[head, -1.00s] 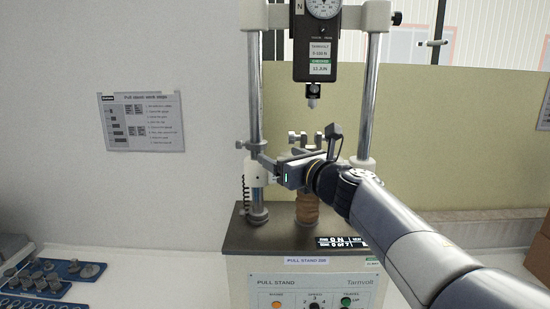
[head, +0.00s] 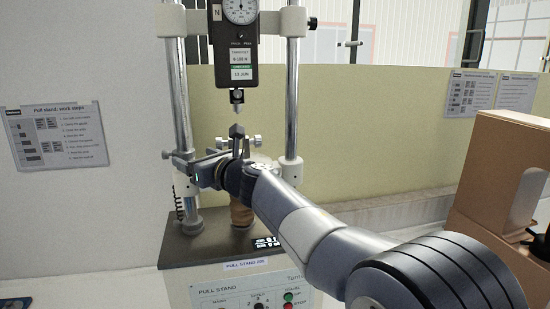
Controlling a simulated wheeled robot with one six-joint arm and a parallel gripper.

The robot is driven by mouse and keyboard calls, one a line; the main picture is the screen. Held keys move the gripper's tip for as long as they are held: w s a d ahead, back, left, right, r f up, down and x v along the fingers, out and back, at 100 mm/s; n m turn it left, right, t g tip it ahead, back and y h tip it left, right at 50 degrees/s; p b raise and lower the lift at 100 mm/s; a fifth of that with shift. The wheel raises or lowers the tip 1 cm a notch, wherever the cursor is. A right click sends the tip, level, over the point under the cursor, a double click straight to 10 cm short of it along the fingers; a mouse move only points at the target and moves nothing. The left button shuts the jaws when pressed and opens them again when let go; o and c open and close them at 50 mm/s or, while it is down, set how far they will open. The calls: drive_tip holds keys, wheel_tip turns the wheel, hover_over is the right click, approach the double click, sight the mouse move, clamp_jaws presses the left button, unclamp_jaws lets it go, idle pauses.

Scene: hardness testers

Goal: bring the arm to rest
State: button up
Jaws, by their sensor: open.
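My gripper (head: 183,168) is at the end of my arm, which reaches in from the lower right. It is in front of the pull stand (head: 222,255), near its left post and crossbar. Its fingers point left and are small in the view; I see nothing held between them. My wrist hides part of the crossbar and the middle of the stand. A force gauge (head: 239,55) with a round dial hangs above, its tip over my wrist with a gap between.
Posts (head: 292,90) stand on both sides of the gauge. A brown box-like housing (head: 500,165) stands at the right. A work-steps sheet (head: 58,136) is on the left wall. A low yellow-green partition (head: 390,120) runs behind. Open air lies between the stand and the housing.

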sight(187, 151)
drive_tip(key=p+x, duration=0.1)
drive_tip(key=x, duration=0.3)
drive_tip(key=shift+w+a, duration=0.2)
drive_tip(key=shift+r+p, duration=0.2)
drive_tip(key=shift+p, duration=0.25)
drive_tip(key=shift+r, duration=0.15)
